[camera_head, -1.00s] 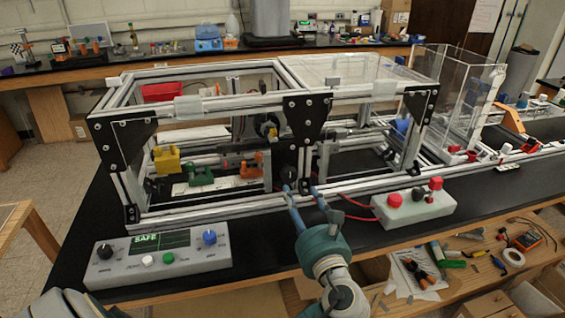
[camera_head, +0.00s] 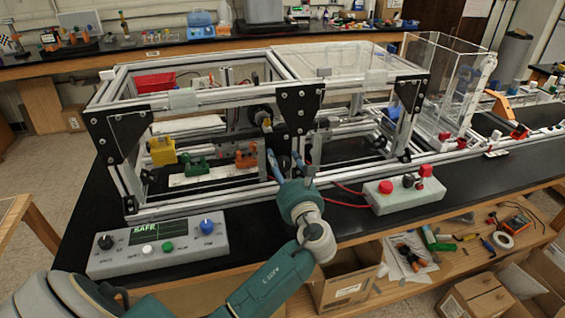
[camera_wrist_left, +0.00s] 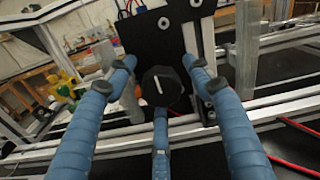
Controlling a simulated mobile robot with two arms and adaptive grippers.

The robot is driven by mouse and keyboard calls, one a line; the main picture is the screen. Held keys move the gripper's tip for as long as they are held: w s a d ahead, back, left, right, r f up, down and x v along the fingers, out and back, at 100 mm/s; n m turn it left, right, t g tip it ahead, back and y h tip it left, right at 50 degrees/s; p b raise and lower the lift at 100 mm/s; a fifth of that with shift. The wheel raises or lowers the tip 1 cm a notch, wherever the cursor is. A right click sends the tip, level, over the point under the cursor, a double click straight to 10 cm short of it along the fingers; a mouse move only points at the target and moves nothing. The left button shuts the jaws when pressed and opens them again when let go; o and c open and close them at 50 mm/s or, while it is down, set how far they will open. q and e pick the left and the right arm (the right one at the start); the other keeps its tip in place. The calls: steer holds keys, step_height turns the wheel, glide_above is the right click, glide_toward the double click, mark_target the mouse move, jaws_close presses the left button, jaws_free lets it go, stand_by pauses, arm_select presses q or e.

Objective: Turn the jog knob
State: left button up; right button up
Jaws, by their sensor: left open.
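The jog knob (camera_wrist_left: 162,87) is round and black with a white pointer line, on the front of a black plate (camera_wrist_left: 155,37) of the frame; I read no label on it. The line stands near upright, tilted slightly. My left gripper (camera_wrist_left: 160,72) is open, with two blue fingers either side of the knob and a third below it. Gaps show between the side fingers and the knob. In the head view the left gripper (camera_head: 286,162) reaches the frame's front at the middle post, where the fingers mostly hide the knob. My right gripper is out of view.
A grey control panel (camera_head: 185,252) with a SAFE screen and knobs lies front left. A grey box (camera_head: 400,197) with red buttons and red cables stands right of my gripper. The aluminium frame's lower rail (camera_head: 200,205) runs close by. The black bench between is clear.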

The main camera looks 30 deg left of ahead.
arm_select(q)
steer(key=c, duration=1)
steer(key=shift+c, duration=0.9)
steer(key=n+b, duration=0.1)
steer(key=n, duration=0.2)
steer(key=shift+f, duration=0.15)
steer(key=n+b, duration=0.1)
steer(key=n, duration=0.1)
steer(key=shift+n, duration=0.3)
steer(key=shift+r, duration=0.2)
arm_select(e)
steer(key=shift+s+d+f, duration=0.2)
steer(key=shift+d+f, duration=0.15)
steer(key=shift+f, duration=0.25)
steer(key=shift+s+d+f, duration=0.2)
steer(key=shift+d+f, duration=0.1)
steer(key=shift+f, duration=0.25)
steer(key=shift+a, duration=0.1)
arm_select(q)
steer(key=o, duration=1.2)
steer(key=shift+a, duration=0.1)
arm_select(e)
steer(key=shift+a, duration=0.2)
arm_select(q)
steer(key=shift+s+f, duration=0.1)
steer(key=shift+s, duration=0.05)
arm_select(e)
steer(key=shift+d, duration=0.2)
